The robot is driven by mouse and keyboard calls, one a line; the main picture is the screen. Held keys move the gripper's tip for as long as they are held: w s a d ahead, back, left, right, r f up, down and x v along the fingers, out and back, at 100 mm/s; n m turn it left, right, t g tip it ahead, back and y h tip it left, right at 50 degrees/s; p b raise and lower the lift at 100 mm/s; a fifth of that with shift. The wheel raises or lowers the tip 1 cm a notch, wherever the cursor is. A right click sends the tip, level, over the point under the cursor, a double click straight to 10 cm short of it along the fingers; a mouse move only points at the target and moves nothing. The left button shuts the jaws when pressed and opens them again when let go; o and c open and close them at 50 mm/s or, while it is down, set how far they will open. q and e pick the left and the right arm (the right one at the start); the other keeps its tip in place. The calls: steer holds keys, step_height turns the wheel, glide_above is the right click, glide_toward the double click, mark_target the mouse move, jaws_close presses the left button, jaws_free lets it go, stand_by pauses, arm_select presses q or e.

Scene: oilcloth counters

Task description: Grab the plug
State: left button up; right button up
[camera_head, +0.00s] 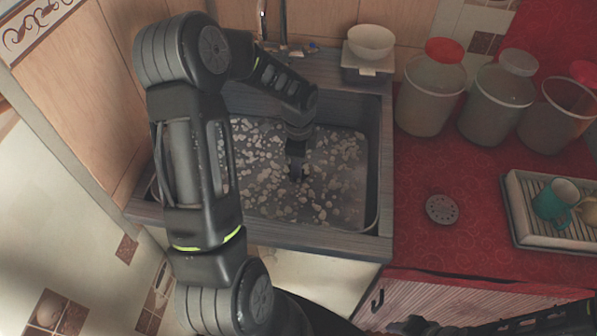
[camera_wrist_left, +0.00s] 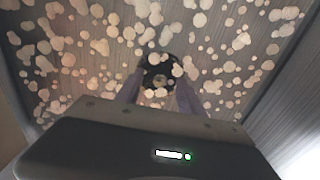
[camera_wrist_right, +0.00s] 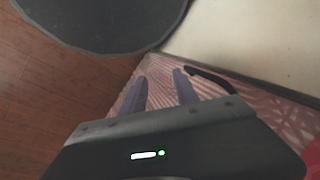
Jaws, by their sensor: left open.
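The plug (camera_wrist_left: 157,64) looks like a dark round disc in the left wrist view, low in the sink among pale floating flecks. My left gripper (camera_head: 297,177) points down into the sink in the head view and hides the plug there. In the left wrist view its open fingers (camera_wrist_left: 160,90) stand on either side of the disc's near part; I cannot tell whether they touch it. My right gripper (camera_wrist_right: 162,88) is open and empty, in front of the striped red cabinet front (camera_wrist_right: 205,108).
The sink's walls and rim (camera_head: 330,241) surround the left gripper. A faucet (camera_head: 272,22) and a white bowl (camera_head: 371,41) are behind it. On the red counter are a metal strainer disc (camera_head: 442,209), clear canisters (camera_head: 430,95) and a dish rack (camera_head: 522,222) with cups.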

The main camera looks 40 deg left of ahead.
arm_select(q)
steer(key=shift+c, duration=0.2)
jaws_close()
stand_by(0.4)
